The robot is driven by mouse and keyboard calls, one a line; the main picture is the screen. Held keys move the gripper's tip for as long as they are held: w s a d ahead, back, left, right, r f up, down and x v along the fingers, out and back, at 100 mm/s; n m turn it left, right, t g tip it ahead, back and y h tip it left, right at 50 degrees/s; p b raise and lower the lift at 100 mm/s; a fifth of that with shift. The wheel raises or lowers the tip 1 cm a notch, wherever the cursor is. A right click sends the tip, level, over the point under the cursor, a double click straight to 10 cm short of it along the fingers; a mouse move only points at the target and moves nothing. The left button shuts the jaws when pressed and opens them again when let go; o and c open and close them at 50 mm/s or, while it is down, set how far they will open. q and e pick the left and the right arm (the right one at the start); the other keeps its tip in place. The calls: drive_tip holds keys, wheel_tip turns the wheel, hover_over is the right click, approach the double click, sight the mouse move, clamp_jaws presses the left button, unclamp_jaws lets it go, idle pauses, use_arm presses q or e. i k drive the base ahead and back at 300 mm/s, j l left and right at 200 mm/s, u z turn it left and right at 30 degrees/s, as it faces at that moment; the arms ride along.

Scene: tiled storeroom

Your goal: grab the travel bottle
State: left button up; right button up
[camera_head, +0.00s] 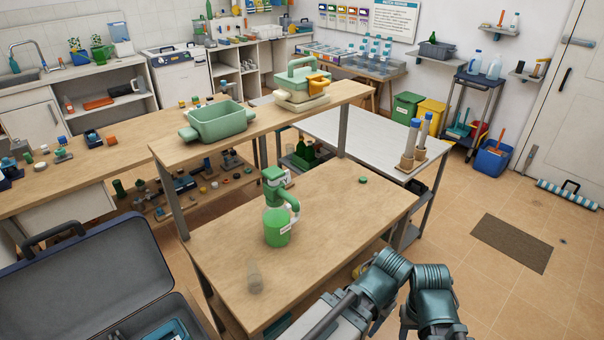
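No object is clearly marked as the travel bottle. A green jug-like container (277,228) with a clear handle, a pale label and a green pump-like top stands upright on the near wooden table. A small green round cap (363,180) lies toward the table's right side. Teal links of my own arm show at the bottom right. I see no gripper fingers, and nothing is visibly held.
The near wooden table (335,215) is mostly bare to the right of the jug. A raised shelf behind it holds a green tub (219,122) and stacked containers (302,85). An open dark case (85,265) is at lower left.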

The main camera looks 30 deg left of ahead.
sight(254, 277)
drive_tip(key=k+j+u, duration=0.1)
drive_tip(key=u, duration=1.15)
